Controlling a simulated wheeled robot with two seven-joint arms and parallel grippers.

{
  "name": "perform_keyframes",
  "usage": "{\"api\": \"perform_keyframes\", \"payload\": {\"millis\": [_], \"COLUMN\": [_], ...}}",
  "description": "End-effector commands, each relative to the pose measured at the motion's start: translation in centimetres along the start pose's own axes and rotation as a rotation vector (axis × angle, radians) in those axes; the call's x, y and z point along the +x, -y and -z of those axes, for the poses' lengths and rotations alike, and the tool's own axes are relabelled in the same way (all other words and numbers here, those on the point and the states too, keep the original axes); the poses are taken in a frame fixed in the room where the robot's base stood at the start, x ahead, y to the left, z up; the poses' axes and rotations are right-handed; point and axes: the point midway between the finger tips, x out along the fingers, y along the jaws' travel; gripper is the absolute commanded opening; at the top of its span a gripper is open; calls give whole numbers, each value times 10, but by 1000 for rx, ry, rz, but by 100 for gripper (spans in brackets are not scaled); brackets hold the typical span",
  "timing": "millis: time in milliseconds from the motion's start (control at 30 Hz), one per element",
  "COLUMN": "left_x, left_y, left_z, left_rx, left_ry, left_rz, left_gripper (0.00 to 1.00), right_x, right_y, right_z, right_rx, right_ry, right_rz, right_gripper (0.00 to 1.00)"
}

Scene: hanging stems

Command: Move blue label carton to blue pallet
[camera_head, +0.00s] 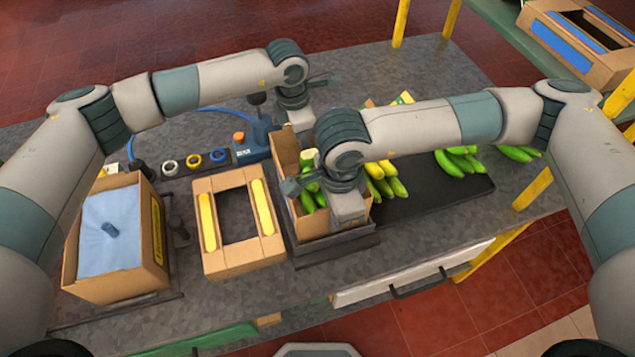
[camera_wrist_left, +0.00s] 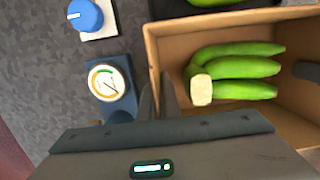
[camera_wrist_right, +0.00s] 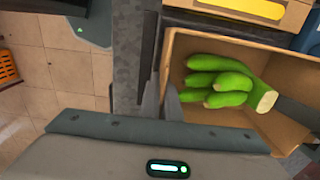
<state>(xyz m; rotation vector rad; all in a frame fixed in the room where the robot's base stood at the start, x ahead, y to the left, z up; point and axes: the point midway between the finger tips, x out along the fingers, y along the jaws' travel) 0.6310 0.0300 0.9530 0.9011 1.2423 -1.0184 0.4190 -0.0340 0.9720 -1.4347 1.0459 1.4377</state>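An open cardboard carton (camera_head: 286,158) holding green bananas (camera_head: 308,190) stands at the middle of the grey table. A narrow bluish patch shows low on its left side, but I cannot make out a full label. My left gripper (camera_head: 301,118) is at its back wall; in the left wrist view, its close-set fingers (camera_wrist_left: 157,95) straddle the carton wall (camera_wrist_left: 152,50). My right gripper (camera_head: 347,210) is at its front wall; in the right wrist view, its fingers (camera_wrist_right: 161,97) straddle the wall (camera_wrist_right: 168,62). Both seem shut on the walls. I cannot make out a blue pallet.
A cardboard frame with yellow strips (camera_head: 212,250) lies just left of the carton. Further left stands a box with a blue liner (camera_head: 145,268). A blue gauge device (camera_head: 256,142) is behind. Loose bananas lie on a black mat (camera_head: 440,202). A blue-striped cardboard frame (camera_head: 560,50) sits far right.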

Motion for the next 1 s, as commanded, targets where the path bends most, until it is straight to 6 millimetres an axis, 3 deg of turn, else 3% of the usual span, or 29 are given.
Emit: {"api": "perform_keyframes", "payload": {"millis": [600,1000], "left_x": [-42,-49], "left_y": [0,0], "left_z": [-6,-6], "left_rx": [0,0], "left_ry": [2,2], "left_rz": [-1,-1], "left_gripper": [0,0], "right_x": [-41,-48], "right_y": [0,0], "right_z": [0,0], "right_rx": [1,1], "right_ry": [0,0], "right_rz": [0,0], "right_gripper": [0,0]}}
